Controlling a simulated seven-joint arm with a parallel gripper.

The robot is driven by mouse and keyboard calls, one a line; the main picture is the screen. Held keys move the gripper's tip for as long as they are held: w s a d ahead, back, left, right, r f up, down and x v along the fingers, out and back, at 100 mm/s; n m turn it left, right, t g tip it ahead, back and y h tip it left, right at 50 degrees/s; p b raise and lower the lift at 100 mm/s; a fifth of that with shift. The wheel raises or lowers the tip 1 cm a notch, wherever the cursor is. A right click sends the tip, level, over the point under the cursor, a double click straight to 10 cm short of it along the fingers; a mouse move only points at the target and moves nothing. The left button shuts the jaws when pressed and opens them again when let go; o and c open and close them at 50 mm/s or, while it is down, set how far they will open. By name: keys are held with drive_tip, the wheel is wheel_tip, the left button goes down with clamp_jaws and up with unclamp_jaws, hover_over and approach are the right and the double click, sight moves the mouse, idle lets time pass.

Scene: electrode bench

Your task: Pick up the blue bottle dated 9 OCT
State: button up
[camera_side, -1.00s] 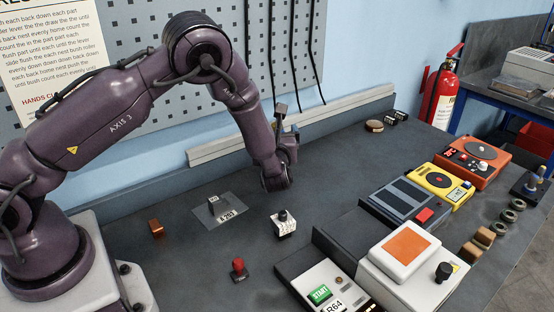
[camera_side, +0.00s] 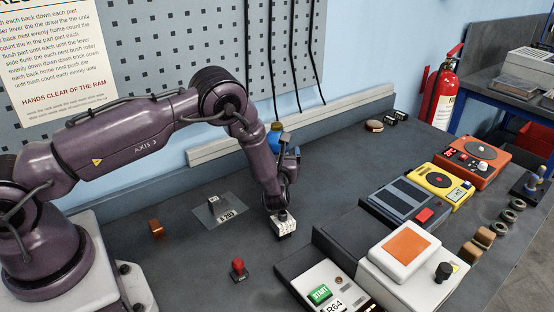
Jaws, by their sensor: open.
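A blue bottle (camera_side: 274,140) stands at the back of the bench, near the wall ledge. My arm partly covers it and no date on it can be read. My gripper (camera_side: 280,211) points down at a small white block with dark markings (camera_side: 286,226) in the middle of the bench. Its jaws are open and appear to be at the block's dark top. I cannot tell whether they touch it. The gripper is well in front of the blue bottle.
A white machine with an orange pad (camera_side: 405,243), a grey unit (camera_side: 410,200) and a yellow unit (camera_side: 440,186) fill the right.

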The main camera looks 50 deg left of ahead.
drive_tip(key=shift+w+a, duration=0.2)
drive_tip(key=shift+a, duration=0.1)
drive_tip(key=c, duration=1.2)
drive_tip(key=shift+r, duration=0.1)
drive_tip(key=shift+c, duration=0.6)
